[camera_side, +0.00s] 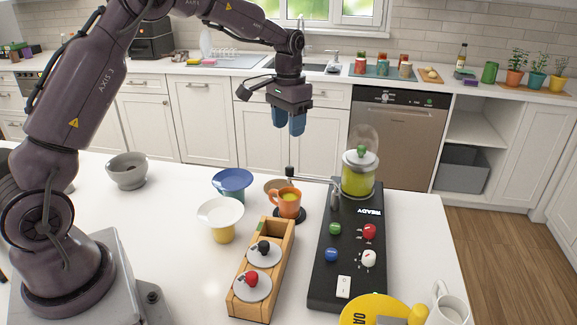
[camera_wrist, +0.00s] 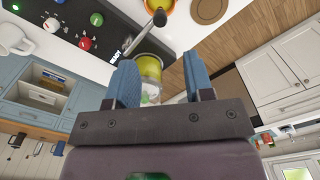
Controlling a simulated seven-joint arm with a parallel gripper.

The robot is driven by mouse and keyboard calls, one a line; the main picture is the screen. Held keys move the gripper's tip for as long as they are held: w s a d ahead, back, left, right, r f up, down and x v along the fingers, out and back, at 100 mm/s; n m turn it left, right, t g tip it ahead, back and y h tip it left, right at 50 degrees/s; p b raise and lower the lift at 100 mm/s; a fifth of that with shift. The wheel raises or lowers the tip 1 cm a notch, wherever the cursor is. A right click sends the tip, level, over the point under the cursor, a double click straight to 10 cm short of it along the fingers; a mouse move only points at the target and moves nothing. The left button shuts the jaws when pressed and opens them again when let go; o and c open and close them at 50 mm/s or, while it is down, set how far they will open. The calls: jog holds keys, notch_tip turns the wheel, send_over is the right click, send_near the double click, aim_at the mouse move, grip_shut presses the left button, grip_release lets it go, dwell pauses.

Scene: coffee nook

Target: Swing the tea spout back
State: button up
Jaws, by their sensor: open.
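The tea spout (camera_side: 312,180) is a thin grey arm with a black knob, reaching left from a short post beside the glass tea tank (camera_side: 358,178) with yellow-green liquid. In the wrist view the spout (camera_wrist: 144,34) ends at the edge of the orange cup (camera_wrist: 162,5). In the side view this orange cup (camera_side: 287,205) sits on a dark round pad below the spout's end. My gripper (camera_side: 289,130) is open and empty, up in the air above the spout and apart from it. In the wrist view its blue fingers (camera_wrist: 161,62) frame the tank.
The black machine panel (camera_side: 322,275) has coloured knobs and a READY label. A wooden holder (camera_side: 240,300) with knobbed lids stands left of it. A white bowl-topped cup (camera_side: 221,212), a blue one (camera_side: 232,181) and a grey bowl (camera_side: 127,170) stand further left. A yellow disc (camera_side: 365,310) lies in front.

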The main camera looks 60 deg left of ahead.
aim_at(288, 167)
notch_tip(288, 167, down, 11)
jog(key=shift+f, duration=0.15)
jog(key=shift+c, duration=0.5)
grip_shut()
